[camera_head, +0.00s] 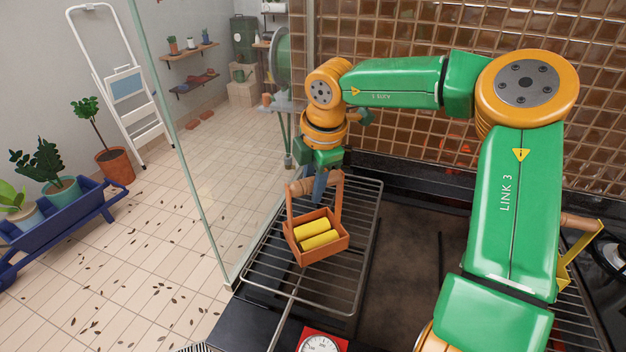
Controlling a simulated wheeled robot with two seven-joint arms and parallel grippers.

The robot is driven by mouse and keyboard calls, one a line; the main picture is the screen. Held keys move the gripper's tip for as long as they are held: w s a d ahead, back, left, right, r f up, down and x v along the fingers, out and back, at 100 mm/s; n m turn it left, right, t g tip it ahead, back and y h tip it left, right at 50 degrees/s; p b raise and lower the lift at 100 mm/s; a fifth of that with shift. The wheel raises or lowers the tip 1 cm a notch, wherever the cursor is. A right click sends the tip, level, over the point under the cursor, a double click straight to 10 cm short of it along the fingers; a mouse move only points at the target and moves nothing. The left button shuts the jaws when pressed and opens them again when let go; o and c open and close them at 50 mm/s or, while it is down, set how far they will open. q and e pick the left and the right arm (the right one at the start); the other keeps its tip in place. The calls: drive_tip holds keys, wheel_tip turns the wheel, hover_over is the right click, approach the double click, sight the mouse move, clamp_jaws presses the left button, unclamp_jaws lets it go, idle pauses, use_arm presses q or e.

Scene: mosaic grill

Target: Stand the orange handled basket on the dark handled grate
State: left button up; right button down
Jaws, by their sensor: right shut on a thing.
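The orange basket (318,254) has an upright handle and holds yellow rolls (316,235). My right gripper (318,190) is shut on the basket's handle, from above. The basket is over the dark wire grate (357,215) at the left of the grill. I cannot tell whether its base touches the bars. A long handle bar of the grate runs toward the front. My left gripper is not in view.
A glass panel (190,150) stands left of the grill. A red dial gauge (320,343) sits at the front edge. A brown-tiled wall (420,130) rises behind. A yellow-framed item with a wooden handle (580,250) is at the right, partly behind my arm.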

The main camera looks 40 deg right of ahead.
drive_tip(key=shift+f, duration=0.15)
drive_tip(key=c, duration=0.5)
unclamp_jaws()
drive_tip(key=shift+s, duration=0.1)
drive_tip(key=shift+c, duration=0.2)
drive_tip(key=shift+a, duration=0.1)
drive_tip(key=d+b+v, duration=0.1)
drive_tip(key=v, duration=1.1)
drive_tip(key=shift+a, duration=0.5)
drive_tip(key=shift+s, duration=0.1)
